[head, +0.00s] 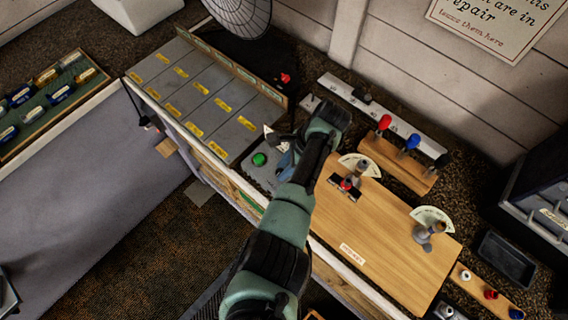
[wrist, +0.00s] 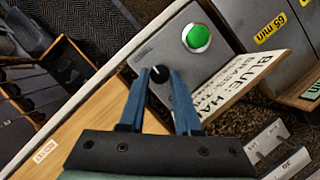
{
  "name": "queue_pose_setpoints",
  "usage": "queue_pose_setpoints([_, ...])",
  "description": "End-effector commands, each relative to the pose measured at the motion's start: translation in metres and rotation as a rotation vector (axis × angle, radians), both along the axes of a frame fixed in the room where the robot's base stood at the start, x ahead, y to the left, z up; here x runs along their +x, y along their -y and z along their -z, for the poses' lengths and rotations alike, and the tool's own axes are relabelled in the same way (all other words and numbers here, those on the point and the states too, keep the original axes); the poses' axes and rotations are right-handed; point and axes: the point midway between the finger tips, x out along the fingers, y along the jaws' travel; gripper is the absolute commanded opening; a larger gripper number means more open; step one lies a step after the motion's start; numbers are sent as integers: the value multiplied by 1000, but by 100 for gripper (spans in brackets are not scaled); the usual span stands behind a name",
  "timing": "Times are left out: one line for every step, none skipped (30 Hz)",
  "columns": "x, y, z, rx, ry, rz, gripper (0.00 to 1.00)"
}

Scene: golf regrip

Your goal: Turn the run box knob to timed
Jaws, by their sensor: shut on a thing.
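The grey run box (head: 254,178) sits near the front edge of the bench, with a green button (head: 259,159) on top. In the wrist view the run box (wrist: 150,38) shows the green button (wrist: 197,38) and small lettering too blurred to read. My gripper (wrist: 161,74) has its blue fingers shut on the black knob (wrist: 160,72) on the box. Which setting the knob points to cannot be made out. In the head view my gripper (head: 287,160) is over the box, and my arm hides the knob.
Grey bays with yellow labels (head: 205,88) lie left of the box. A white sign (wrist: 240,85) stands close beside it. A wooden board (head: 375,240) with two dial plates lies to the right. A rack with red, blue and black handles (head: 395,165) is behind.

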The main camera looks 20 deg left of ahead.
Motion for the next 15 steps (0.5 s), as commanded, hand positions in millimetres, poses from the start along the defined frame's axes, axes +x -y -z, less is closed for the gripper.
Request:
queue_pose_setpoints([1, 1, -1, -1, 3, 5, 0])
queue_pose_setpoints([1, 1, -1, -1, 3, 5, 0])
queue_pose_setpoints([1, 1, -1, -1, 3, 5, 0])
queue_pose_setpoints([1, 1, -1, -1, 3, 5, 0])
queue_pose_setpoints([1, 1, -1, -1, 3, 5, 0])
queue_pose_setpoints([1, 1, 0, -1, 3, 5, 0])
queue_pose_setpoints([1, 1, 0, -1, 3, 5, 0])
queue_pose_setpoints([1, 1, 0, -1, 3, 5, 0])
queue_pose_setpoints([1, 1, 0, -1, 3, 5, 0])
queue_pose_setpoints([1, 1, 0, -1, 3, 4, 0])
queue_pose_setpoints([1, 1, 0, 0, 3, 4, 37])
queue_pose_setpoints([1, 1, 0, 0, 2, 4, 44])
queue_pose_setpoints([1, 1, 0, 0, 2, 4, 50])
queue_pose_setpoints([1, 1, 0, 0, 2, 4, 55])
queue_pose_setpoints([1, 0, 0, 0, 2, 4, 61])
